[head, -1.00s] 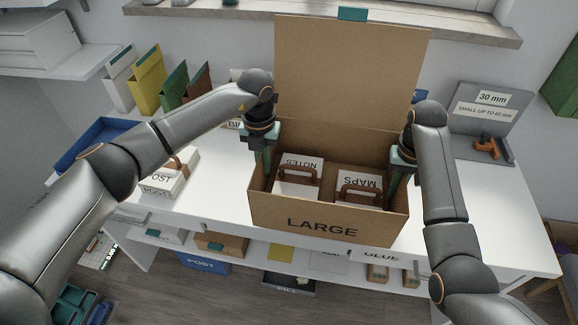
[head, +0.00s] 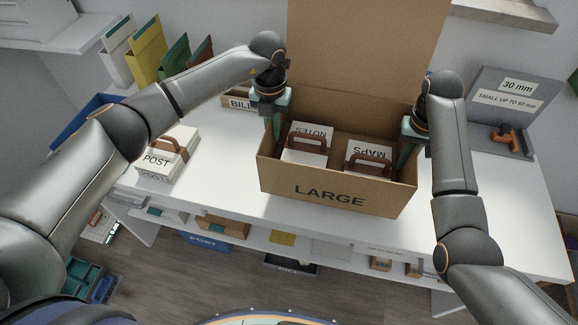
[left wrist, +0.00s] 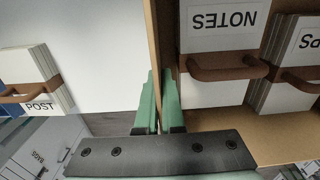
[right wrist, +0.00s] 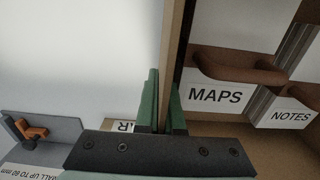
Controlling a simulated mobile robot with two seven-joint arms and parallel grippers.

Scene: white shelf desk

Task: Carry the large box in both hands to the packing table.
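The large cardboard box (head: 283,182), marked LARGE, is upright over the white desk with its tall back flap (head: 365,50) raised. It holds a NOTES bundle (head: 303,157) and a MAPS bundle (head: 366,166), each with a brown handle. My left gripper (head: 275,125) is shut on the box's left side wall; the left wrist view shows the wall between its green fingers (left wrist: 160,105). My right gripper (head: 405,150) is shut on the right side wall, also between the fingers (right wrist: 163,105) in the right wrist view. Whether the box's underside touches the desk is unclear.
A POST bundle (head: 165,155) stands on the white desk (head: 215,185) left of the box. A grey sign stand (head: 515,115) with an orange tool (head: 508,138) is at the right. Folders (head: 145,60) stand behind. A lower shelf holds boxes. The packing table is not identifiable.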

